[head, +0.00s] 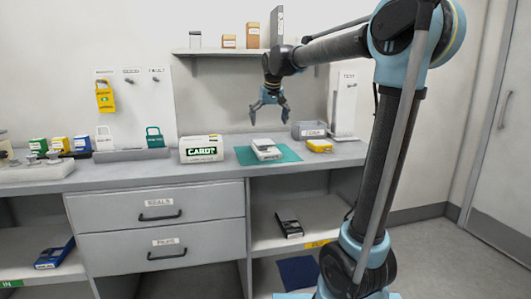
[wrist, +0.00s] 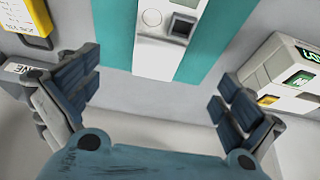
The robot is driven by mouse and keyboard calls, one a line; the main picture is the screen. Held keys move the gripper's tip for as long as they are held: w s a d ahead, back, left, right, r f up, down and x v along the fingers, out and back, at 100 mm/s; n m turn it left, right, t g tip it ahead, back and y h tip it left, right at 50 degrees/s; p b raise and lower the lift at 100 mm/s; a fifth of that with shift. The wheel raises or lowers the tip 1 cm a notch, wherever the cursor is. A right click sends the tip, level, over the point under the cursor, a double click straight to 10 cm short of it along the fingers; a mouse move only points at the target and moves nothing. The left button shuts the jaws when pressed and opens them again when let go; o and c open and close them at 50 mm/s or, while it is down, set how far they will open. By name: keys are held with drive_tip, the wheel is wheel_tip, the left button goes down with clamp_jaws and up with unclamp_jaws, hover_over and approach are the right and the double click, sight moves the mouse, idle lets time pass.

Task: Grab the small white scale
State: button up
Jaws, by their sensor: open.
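The small white scale (head: 266,149) sits on a teal mat (head: 290,154) on the counter in the head view. In the wrist view the scale (wrist: 165,52) shows at the top centre, with a dark display and a round button, and its far part is cut off by the frame edge. The teal mat (wrist: 118,40) lies under it. My gripper (head: 269,118) is open and empty in the air above the counter, over the mat area. In the wrist view its fingers (wrist: 152,98) are spread wide, with the scale beyond them and not touched.
A wall shelf (head: 222,52) with boxes is above. The counter's front edge by the mat is clear.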

sight(265, 144)
drive_tip(key=x, duration=1.3)
drive_tip(key=shift+w+a, duration=0.15)
drive_tip(key=shift+w, duration=0.05)
